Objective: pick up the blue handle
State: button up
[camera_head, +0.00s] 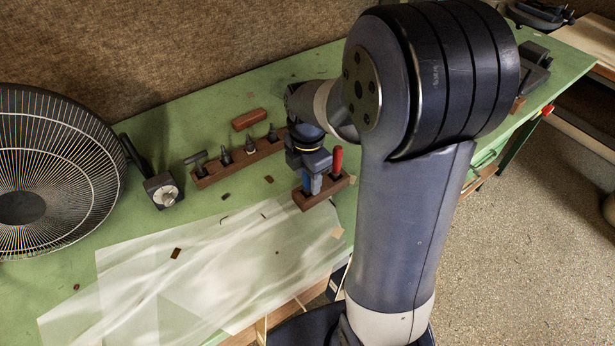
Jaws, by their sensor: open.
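The blue handle (315,184) stands upright in a small brown wooden block (331,194) on the green bench. A red handle (337,161) stands in the same block, just to its right. My gripper (311,174) is open and points down over the blue handle, with its fingers at the handle's upper part. The top of the blue handle is hidden by my gripper. I cannot tell whether the fingers touch it.
A longer wooden rack (236,163) with several dark tools stands behind and left. A reddish-brown block (249,119) lies behind it. A large fan (70,150) and a small dark box with a dial (162,190) are at left. A translucent sheet (200,275) covers the front.

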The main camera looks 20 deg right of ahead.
jog(key=shift+f, duration=0.4)
jog(key=shift+c, duration=0.2)
grip_shut()
